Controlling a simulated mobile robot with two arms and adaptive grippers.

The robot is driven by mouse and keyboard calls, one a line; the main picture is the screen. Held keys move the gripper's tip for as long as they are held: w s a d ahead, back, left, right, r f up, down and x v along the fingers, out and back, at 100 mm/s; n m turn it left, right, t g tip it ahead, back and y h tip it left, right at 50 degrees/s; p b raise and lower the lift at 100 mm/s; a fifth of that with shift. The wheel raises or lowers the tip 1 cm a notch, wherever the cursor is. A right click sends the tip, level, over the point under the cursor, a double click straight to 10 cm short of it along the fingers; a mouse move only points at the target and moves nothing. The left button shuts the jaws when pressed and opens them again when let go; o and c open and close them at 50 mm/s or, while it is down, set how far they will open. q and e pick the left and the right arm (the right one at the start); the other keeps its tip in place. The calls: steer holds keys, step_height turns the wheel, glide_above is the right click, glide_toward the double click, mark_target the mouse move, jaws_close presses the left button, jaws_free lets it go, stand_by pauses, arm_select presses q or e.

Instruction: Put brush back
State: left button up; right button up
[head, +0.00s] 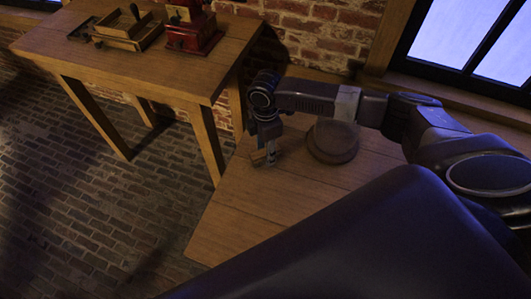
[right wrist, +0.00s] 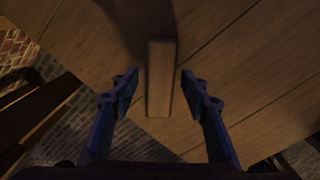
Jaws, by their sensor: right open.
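A small wooden block, which seems to be the brush (right wrist: 161,78), lies on the near wooden table, seen from above in the right wrist view. It also shows as a small light piece beside my fingers in the head view (head: 258,158). My right gripper (head: 269,160) points down over the table; in the right wrist view its blue fingers (right wrist: 155,88) are open on either side of the block, with a gap on both sides. Whether bristles lie underneath is hidden. My left gripper is not in view.
A round wooden object (head: 332,141) stands on the near table (head: 235,222), just right of my gripper. The far-left table (head: 75,45) holds a wooden tray (head: 125,30) and a red box-like device (head: 192,32). A brick wall and window are behind. The near table's front left is clear.

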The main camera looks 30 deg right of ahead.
mark_target(265, 151)
step_height(265, 151, up, 11)
steer(key=b, duration=0.1)
steer(key=shift+f, duration=0.2)
